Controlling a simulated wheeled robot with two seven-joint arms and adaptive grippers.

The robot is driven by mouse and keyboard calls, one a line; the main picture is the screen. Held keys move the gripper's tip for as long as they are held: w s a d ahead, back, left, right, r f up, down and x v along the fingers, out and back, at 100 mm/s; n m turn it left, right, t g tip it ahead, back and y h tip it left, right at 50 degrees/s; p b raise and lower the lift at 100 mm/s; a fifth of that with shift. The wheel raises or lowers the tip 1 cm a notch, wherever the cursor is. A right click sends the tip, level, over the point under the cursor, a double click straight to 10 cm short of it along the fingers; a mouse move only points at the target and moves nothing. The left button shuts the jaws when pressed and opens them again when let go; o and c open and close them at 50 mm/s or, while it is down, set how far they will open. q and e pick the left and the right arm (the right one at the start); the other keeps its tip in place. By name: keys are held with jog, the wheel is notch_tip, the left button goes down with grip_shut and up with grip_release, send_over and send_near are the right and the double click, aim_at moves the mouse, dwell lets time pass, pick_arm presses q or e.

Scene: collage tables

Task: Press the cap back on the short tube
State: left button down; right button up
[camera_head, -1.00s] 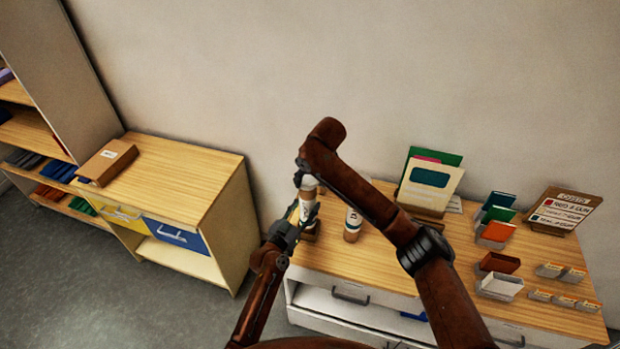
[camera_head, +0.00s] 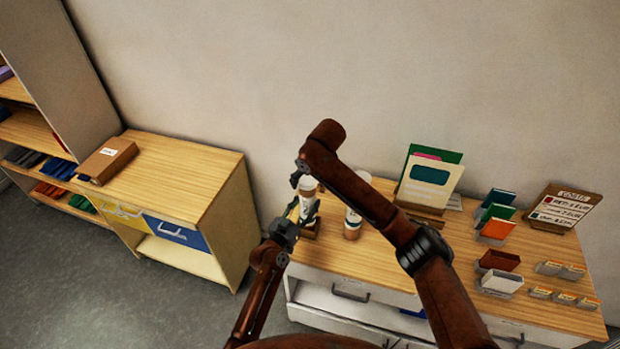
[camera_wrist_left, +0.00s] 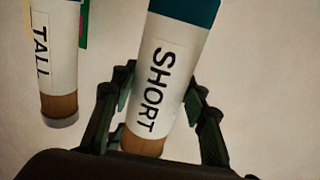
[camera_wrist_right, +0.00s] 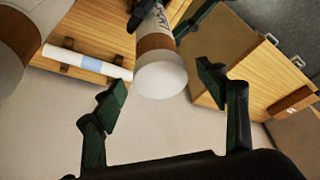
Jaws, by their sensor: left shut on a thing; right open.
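The short tube (camera_head: 307,208), with a white "SHORT" label, stands at the left end of the right-hand table. My left gripper (camera_head: 289,230) is shut on it; the left wrist view shows the fingers around the labelled short tube (camera_wrist_left: 158,75). A white cap (camera_head: 308,183) shows at its upper end, above a brown band. The right wrist view shows the cap (camera_wrist_right: 161,78) face-on; whether it is fully seated cannot be told. My right gripper (camera_wrist_right: 163,83) is open, its fingers apart on either side of the cap; in the head view it is partly hidden.
The tall tube (camera_head: 352,220) stands just right of the short tube, also in the left wrist view (camera_wrist_left: 56,60). Card holders and folders (camera_head: 428,183) fill the table's middle and right. A cabinet (camera_head: 190,185) with a brown box (camera_head: 107,160) stands left across a gap.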

jog(key=shift+r, duration=0.1)
jog(key=v, duration=1.1)
jog(key=shift+s+r, duration=0.2)
jog(key=shift+r, duration=0.2)
pick_arm(q)
jog(key=c, duration=1.1)
grip_release()
jog(key=v, duration=1.2)
jog(key=shift+w, duration=0.1)
